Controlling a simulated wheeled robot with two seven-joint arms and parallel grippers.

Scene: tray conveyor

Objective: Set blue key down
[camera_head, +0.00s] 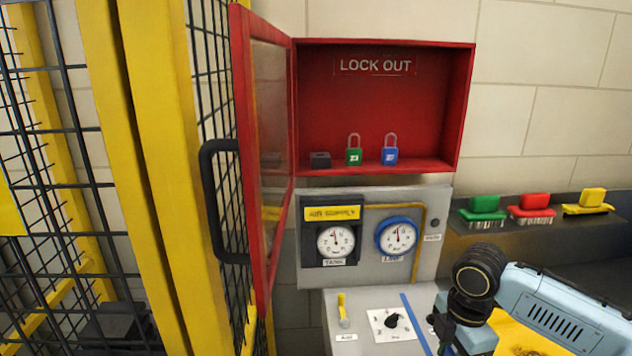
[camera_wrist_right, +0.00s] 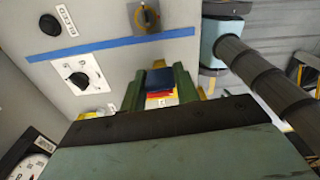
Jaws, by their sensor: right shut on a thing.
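In the right wrist view, my right gripper (camera_wrist_right: 160,92) is shut on a small dark blue piece (camera_wrist_right: 160,77), which I take to be the blue key. Red, yellow and white parts show just below the blue, between the two green fingers. The held piece is over the grey panel (camera_wrist_right: 100,25), near its edge; I cannot tell whether it touches anything. In the head view, my right arm comes in from the lower right, and its fingertips and the key cannot be made out. My left gripper is in neither view.
An open red lockout box (camera_head: 380,105) holds a green padlock (camera_head: 354,156), a blue padlock (camera_head: 390,155) and a dark block (camera_head: 320,160). Below are gauges, a black knob (camera_head: 394,321) and a blue strip (camera_head: 416,323). Green, red and yellow items sit on the right shelf (camera_head: 560,232).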

